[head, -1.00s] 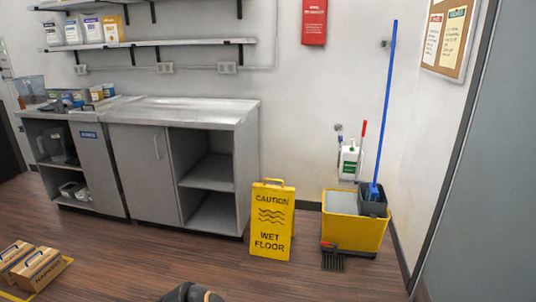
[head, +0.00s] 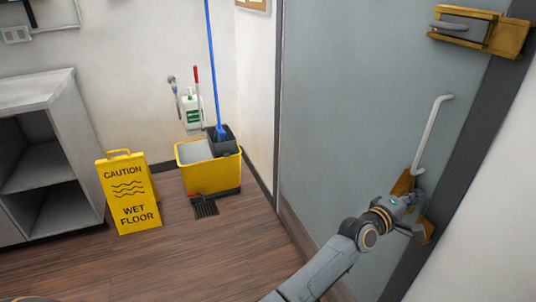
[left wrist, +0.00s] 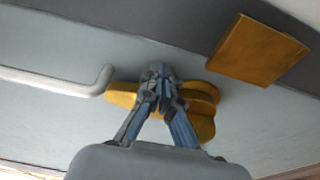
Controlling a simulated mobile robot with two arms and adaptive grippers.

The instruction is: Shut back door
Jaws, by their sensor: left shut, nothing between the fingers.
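The back door (head: 350,90) is a large grey-blue panel at the right of the head view, beside a dark frame strip. I cannot tell whether it sits fully flush. It has a pale bar handle (head: 432,135), which also shows in the left wrist view (left wrist: 60,84). A yellow latch piece (head: 403,184) is on the door below the handle; it lies behind my fingers in the left wrist view (left wrist: 203,100). My left gripper (head: 413,200) is shut and empty, its tips at or against this piece; contact is unclear. My right gripper is not in view.
A yellow latch with a grey lever (head: 470,28) is high on the door. A yellow plate (left wrist: 258,50) is on the dark strip. A yellow mop bucket (head: 212,178) and wet floor sign (head: 128,195) stand left of the door. Floor before it is clear.

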